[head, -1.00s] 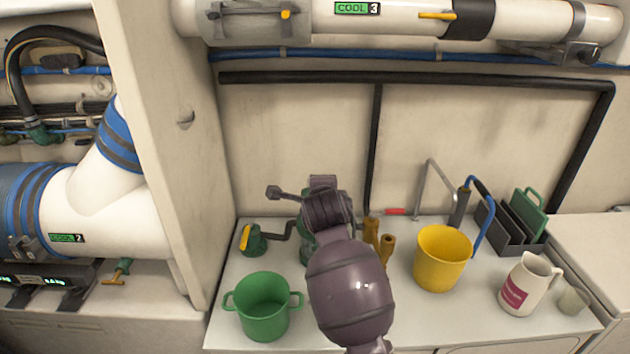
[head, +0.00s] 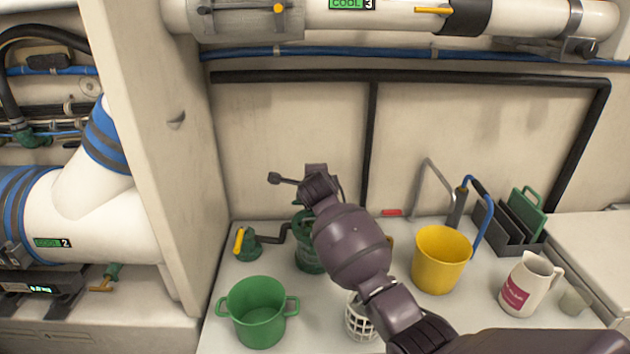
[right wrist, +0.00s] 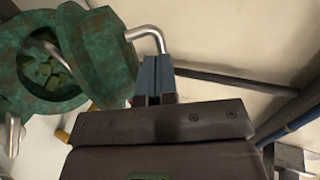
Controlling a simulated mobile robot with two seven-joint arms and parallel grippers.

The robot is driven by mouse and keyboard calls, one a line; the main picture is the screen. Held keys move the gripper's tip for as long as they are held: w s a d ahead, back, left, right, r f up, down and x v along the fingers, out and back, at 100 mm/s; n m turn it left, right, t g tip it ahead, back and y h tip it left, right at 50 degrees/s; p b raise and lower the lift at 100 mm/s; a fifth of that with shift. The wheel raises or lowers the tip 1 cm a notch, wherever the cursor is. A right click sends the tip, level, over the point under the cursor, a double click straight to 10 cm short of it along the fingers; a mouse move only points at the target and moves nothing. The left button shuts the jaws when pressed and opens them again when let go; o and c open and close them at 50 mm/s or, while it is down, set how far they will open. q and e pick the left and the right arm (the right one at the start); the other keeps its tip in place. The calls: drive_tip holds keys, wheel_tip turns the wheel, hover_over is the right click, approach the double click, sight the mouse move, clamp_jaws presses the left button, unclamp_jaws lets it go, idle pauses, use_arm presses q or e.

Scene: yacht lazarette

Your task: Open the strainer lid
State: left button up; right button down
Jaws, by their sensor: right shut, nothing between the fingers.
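The green strainer body (head: 308,262) stands on the white counter, partly hidden behind my right arm in the head view. In the right wrist view, its round mouth (right wrist: 12,62) is uncovered, with green bits inside. The thick green lid (right wrist: 98,52) is tilted up beside the mouth, with a bent metal handle (right wrist: 150,38) on it. My right gripper (right wrist: 153,80) is shut and empty, its fingertips close to the handle and lid; I cannot tell whether they touch. In the head view its fingers are hidden behind my wrist. My left gripper is not in view.
A green two-handled pot (head: 257,318), a white basket (head: 360,322), a yellow bucket (head: 440,265) and a white jug (head: 525,285) stand around on the counter. A yellow-handled valve (head: 247,243) is left of the strainer. A white partition (head: 165,150) rises at the left.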

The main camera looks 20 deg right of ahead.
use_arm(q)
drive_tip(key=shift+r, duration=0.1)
use_arm(e)
drive_tip(key=shift+w+d, duration=0.1)
drive_tip(key=shift+w, duration=0.2)
drive_tip(key=shift+w+d+r+g, duration=0.1)
drive_tip(key=shift+w+r+g, duration=0.2)
drive_tip(key=shift+w, duration=0.1)
